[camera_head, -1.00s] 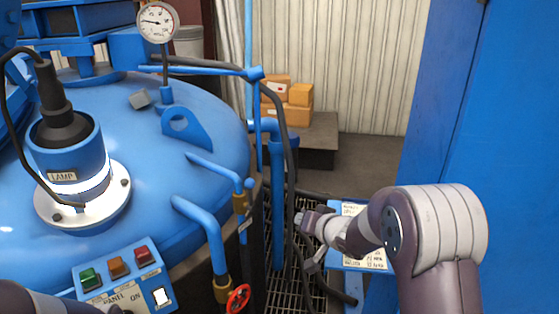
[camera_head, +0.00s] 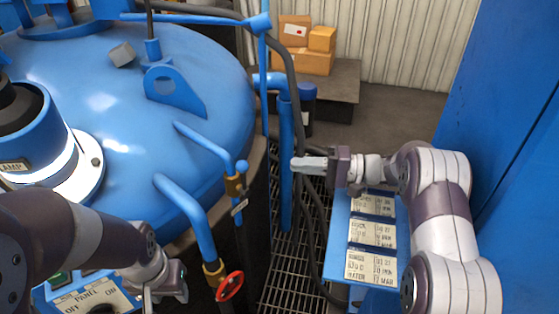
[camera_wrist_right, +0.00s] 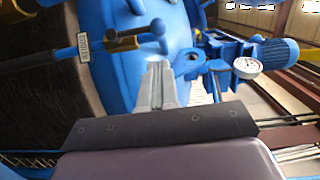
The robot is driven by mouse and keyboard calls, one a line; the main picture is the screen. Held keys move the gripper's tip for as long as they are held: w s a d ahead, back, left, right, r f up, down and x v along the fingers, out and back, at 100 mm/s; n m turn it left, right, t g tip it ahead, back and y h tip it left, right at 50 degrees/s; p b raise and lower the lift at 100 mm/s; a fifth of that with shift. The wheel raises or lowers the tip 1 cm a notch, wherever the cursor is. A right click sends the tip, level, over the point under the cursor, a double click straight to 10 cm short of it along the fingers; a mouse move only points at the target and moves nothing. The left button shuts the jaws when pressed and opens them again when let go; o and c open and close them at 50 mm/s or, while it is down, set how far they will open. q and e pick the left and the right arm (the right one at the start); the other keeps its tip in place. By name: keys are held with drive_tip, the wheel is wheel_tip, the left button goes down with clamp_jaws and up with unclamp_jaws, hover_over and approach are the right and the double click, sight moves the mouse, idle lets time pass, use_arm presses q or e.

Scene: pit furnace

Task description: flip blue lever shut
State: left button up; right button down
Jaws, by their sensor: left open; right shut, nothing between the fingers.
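The blue lever (camera_head: 242,167) is a small handle with a rounded end at a brass valve (camera_head: 234,187) on a thin blue pipe beside the furnace lid. In the right wrist view the lever (camera_wrist_right: 157,30) sticks out from the brass valve (camera_wrist_right: 122,44), just beyond my fingertips. My right gripper (camera_head: 297,163) is shut and empty. It points left, to the right of the lever and apart from it in the head view. My left gripper (camera_head: 165,292) is open at the lower left, over the right side of the button panel (camera_head: 92,296).
A red valve wheel (camera_head: 230,286) sits below the brass valve. A vertical blue pipe (camera_head: 286,165) and black hoses stand between my right gripper and the lever's pipe. A label board (camera_head: 338,240) lies under my right arm. A blue wall (camera_head: 510,110) is on the right.

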drive_tip(key=w+a+p, duration=0.1)
drive_tip(key=a, duration=0.8)
drive_tip(key=shift+w, duration=0.35)
drive_tip(key=shift+a+p, duration=0.1)
drive_tip(key=shift+p, duration=0.2)
drive_tip(key=s+a+f+n+t+h+p, duration=0.1)
drive_tip(key=s+a+f+n+t+h, duration=0.3)
drive_tip(key=s+a+n+h, duration=0.5)
drive_tip(key=shift+f+n, duration=0.45)
drive_tip(key=shift+n, duration=0.35)
drive_tip(key=shift+s+f, duration=0.1)
drive_tip(key=shift+s, duration=0.05)
idle(0.3)
